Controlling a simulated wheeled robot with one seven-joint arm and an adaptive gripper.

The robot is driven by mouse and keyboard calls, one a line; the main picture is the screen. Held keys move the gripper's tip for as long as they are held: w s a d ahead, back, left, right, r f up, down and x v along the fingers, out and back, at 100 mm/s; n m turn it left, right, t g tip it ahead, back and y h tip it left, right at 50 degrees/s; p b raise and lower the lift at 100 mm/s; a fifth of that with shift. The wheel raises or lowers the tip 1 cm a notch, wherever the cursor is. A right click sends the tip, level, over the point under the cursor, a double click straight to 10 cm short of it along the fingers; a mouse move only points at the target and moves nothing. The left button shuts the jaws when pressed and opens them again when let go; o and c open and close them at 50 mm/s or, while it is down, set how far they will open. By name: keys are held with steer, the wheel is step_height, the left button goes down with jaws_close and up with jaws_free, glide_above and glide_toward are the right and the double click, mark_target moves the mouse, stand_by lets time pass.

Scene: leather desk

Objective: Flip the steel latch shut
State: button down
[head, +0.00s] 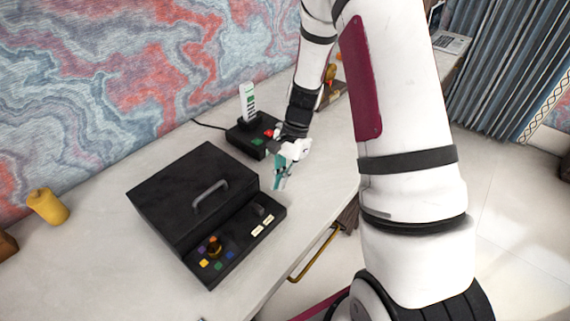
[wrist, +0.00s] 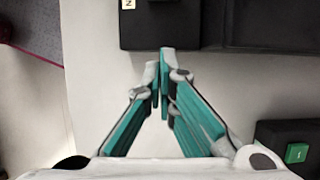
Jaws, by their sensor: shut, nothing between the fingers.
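A black box (head: 190,190) with a lower front panel (head: 235,240) stands on the desk. A grey metal bar handle (head: 210,193) stands on its lid. A small dark raised block (head: 262,210) sits at the panel's right end. I cannot tell for sure which part is the steel latch. My gripper (head: 279,183) is shut and empty, pointing down just right of the box. In the wrist view its teal fingers (wrist: 159,75) meet, with the tips close to the edge of the black box (wrist: 155,32); contact cannot be told.
A black base (head: 245,132) with an upright white piece, a red button and a green button stands behind my gripper. Its green button (wrist: 297,152) shows at the wrist view's right. The desk (head: 150,285) is clear in front.

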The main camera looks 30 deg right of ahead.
mark_target(256, 209)
steer(key=a, duration=0.1)
steer(key=s+a, duration=0.1)
steer(key=a+f, duration=0.1)
steer(key=shift+s+a+p, duration=0.25)
steer(key=shift+s+p, duration=0.05)
steer(key=shift+p, duration=0.05)
steer(key=shift+s+a, duration=0.1)
steer(key=shift+a, duration=0.2)
steer(key=shift+a, duration=0.1)
steer(key=shift+s+a+p, duration=0.15)
steer(key=shift+s+a, duration=0.15)
steer(key=shift+a, duration=0.35)
steer(key=shift+s+a+p, duration=0.15)
steer(key=shift+s+a, duration=0.1)
steer(key=shift+a, duration=0.45)
steer(key=shift+s+a+p, duration=0.15)
steer(key=shift+s+a, duration=0.15)
steer(key=shift+a, duration=0.35)
